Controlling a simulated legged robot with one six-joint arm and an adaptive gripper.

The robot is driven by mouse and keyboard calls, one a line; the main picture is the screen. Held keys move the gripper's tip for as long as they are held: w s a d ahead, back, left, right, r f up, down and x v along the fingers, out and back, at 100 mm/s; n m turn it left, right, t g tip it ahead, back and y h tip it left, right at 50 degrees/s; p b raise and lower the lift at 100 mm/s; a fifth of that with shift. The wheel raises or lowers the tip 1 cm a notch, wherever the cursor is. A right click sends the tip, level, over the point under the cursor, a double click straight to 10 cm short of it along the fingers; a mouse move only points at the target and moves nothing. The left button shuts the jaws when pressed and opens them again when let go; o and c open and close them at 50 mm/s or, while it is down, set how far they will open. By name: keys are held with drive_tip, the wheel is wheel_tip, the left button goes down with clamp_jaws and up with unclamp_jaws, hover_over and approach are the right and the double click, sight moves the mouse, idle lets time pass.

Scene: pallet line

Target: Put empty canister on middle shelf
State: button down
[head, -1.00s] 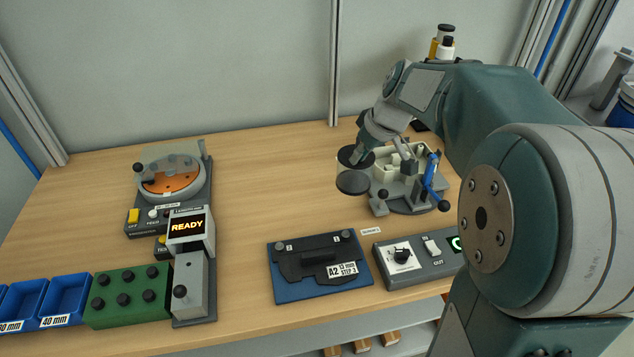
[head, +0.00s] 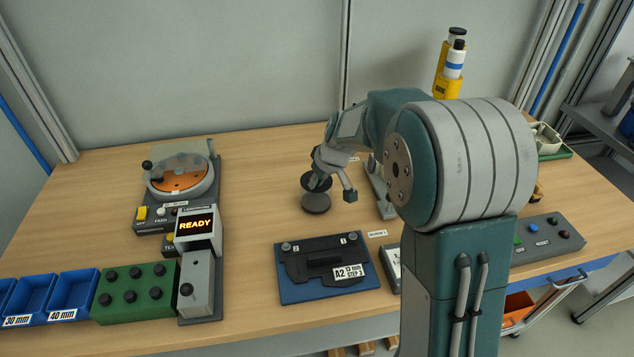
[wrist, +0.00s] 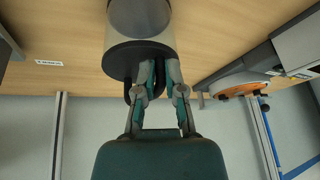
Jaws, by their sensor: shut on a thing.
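A black plate on a blue base (head: 320,285) lies in front of the canister. The orange-disc machine (head: 180,180), READY display (head: 196,224) and green block (head: 135,290) stand left. A yellow holder with bottles (head: 447,75) stands behind my arm.

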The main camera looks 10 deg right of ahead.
drive_tip(key=shift+f, duration=0.3)
drive_tip(key=c, duration=0.7)
unclamp_jaws()
drive_tip(key=shift+r, duration=0.15)
